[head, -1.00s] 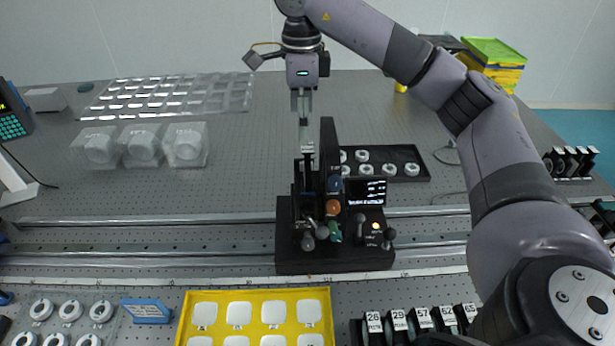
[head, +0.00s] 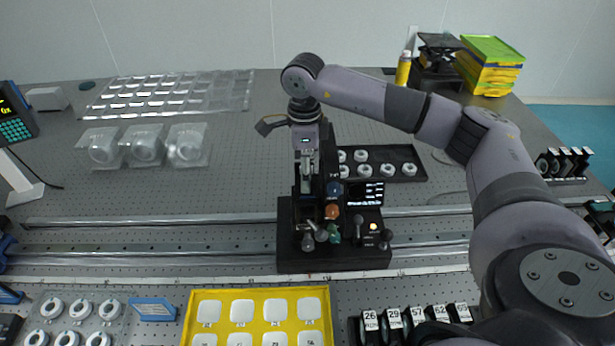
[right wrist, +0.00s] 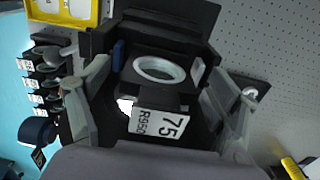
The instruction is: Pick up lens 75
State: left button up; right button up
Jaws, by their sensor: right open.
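Lens 75 shows in the right wrist view as a dark holder with a white label (right wrist: 160,126) reading "75 R950". It sits at a black instrument (head: 335,262) in the middle of the table, below a pale ring (right wrist: 160,69) in the wrist view. My right gripper (head: 307,180) points down at the instrument's left part. In the wrist view the gripper (right wrist: 160,108) is open, with one finger on each side of the label and gaps between. The lens is not clear in the head view. My left gripper is not in view.
A black upright plate and knobs (head: 332,211) crowd the gripper. A black tray (head: 408,160) with white rings lies behind right. A yellow tray (head: 190,325) and a row of numbered lenses (head: 393,318) are in front. Two metal rails (head: 150,220) cross the table.

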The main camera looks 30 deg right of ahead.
jog(key=shift+c, duration=0.3)
jog(key=c, duration=1.3)
jog(key=shift+r, duration=0.1)
jog(key=shift+c, duration=0.2)
